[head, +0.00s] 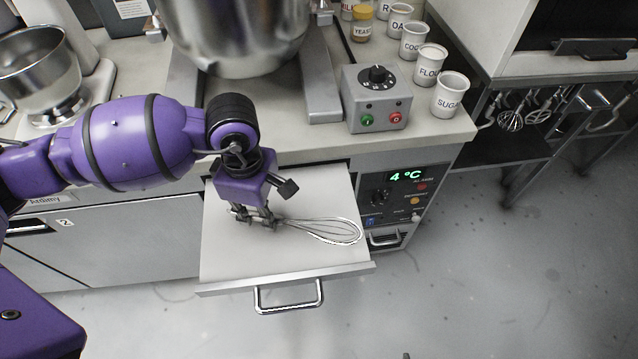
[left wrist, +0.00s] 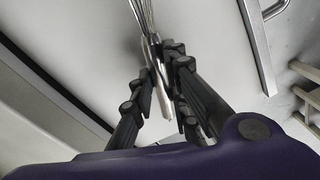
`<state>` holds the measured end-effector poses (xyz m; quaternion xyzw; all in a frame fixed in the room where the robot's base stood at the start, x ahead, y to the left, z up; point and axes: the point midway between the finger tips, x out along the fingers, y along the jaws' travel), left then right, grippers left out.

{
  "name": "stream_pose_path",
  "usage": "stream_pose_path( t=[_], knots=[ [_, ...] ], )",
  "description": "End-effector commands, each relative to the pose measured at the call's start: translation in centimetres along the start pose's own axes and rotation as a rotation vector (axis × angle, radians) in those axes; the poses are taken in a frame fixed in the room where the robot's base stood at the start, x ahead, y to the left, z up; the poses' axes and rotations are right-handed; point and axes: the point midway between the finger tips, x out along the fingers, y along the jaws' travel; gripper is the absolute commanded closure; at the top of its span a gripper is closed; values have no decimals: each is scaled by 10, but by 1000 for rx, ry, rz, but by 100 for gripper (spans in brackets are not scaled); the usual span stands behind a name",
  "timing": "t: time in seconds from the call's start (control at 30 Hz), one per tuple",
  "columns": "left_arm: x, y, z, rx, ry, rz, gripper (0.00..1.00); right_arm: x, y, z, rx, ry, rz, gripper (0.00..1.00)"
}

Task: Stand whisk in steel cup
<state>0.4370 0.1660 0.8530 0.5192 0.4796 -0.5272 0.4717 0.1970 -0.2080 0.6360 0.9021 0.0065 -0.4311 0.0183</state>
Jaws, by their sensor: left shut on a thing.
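The whisk (head: 312,228) is a silver wire whisk, lying about level over the open drawer (head: 225,265), its wire end pointing right. My left gripper (head: 262,221) points down into the drawer and is shut on the whisk's handle. In the left wrist view the gripper (left wrist: 164,78) has its dark fingers on both sides of the handle, and the whisk's wires (left wrist: 143,18) run toward the top edge. I cannot tell whether the whisk touches the drawer floor. I make out no steel cup in either view. My right gripper is not in view.
Above the drawer, the counter holds a large steel bowl (head: 235,35), a grey control box (head: 377,98) and several labelled white cups, including the sugar cup (head: 450,96). Another mixer bowl (head: 38,68) is at left. Utensils hang at right. Floor (head: 470,270) is clear.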

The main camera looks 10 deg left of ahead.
Motion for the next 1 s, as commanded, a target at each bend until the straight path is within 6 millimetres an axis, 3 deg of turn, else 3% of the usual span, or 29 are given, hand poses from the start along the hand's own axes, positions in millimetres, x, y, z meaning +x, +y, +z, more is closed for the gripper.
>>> stream_pose_path(
  t=[0.1, 0.47, 0.5, 0.6, 1.0],
  knots=[
    [15, -2, 0, 0, 1, -4, 100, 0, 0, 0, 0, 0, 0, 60],
    [20, -2, 0, 0, 1, -4, 100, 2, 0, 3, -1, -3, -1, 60],
    [18, -2, 0, 0, 1, -3, 80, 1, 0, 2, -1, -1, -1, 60],
    [18, -1, 0, 0, 1, -2, 67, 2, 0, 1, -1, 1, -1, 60],
    [10, -1, 0, 0, 1, 0, 66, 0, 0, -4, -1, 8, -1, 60]
  ],
)
